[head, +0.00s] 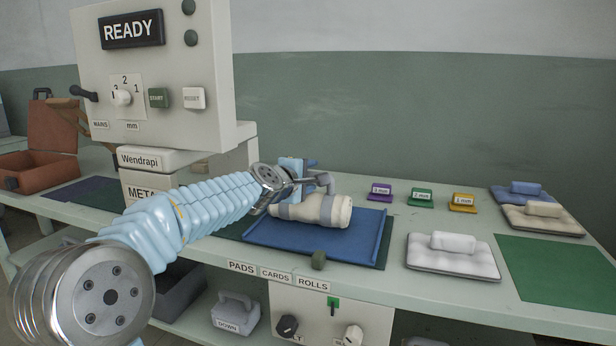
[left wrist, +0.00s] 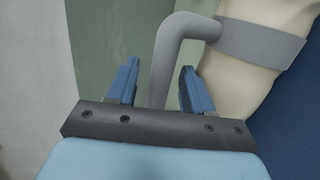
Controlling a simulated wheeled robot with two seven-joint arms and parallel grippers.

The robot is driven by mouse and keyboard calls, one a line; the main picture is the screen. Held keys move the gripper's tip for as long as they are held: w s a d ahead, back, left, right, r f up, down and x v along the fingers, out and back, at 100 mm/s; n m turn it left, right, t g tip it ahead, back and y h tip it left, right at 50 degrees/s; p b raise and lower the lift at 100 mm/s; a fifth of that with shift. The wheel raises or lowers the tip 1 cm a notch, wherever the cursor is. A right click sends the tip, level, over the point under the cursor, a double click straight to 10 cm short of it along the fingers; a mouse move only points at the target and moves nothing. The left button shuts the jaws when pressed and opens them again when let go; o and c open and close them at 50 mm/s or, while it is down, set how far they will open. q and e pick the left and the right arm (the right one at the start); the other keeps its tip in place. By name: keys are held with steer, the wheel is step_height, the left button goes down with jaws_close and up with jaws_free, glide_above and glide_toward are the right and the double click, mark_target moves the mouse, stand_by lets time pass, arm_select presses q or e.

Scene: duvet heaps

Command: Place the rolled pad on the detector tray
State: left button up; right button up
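The rolled pad (head: 325,209), a cream roll with grey bands and a bent grey handle, lies on its side on the back left part of a blue tray (head: 340,250), seemingly the detector tray. My left gripper (head: 303,172) is at the handle, just above the roll. In the left wrist view the grey handle (left wrist: 165,65) passes between the two blue fingers of the gripper (left wrist: 158,88). The fingers are apart, with a gap at the left one; contact at the right one is unclear. The gripper hides part of the roll. My right gripper is out of view.
A control cabinet (head: 210,75) with a READY sign stands at the left. Purple (head: 380,191), green (head: 421,197) and yellow (head: 463,202) tags stand behind. A white pad (head: 453,263) lies right of the tray, near a bare green mat (head: 555,280). An open brown case (head: 50,140) is far left.

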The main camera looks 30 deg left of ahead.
arm_select(q)
steer(key=shift+r, duration=0.25)
steer(key=v, duration=1.2)
steer(key=shift+b, duration=0.3)
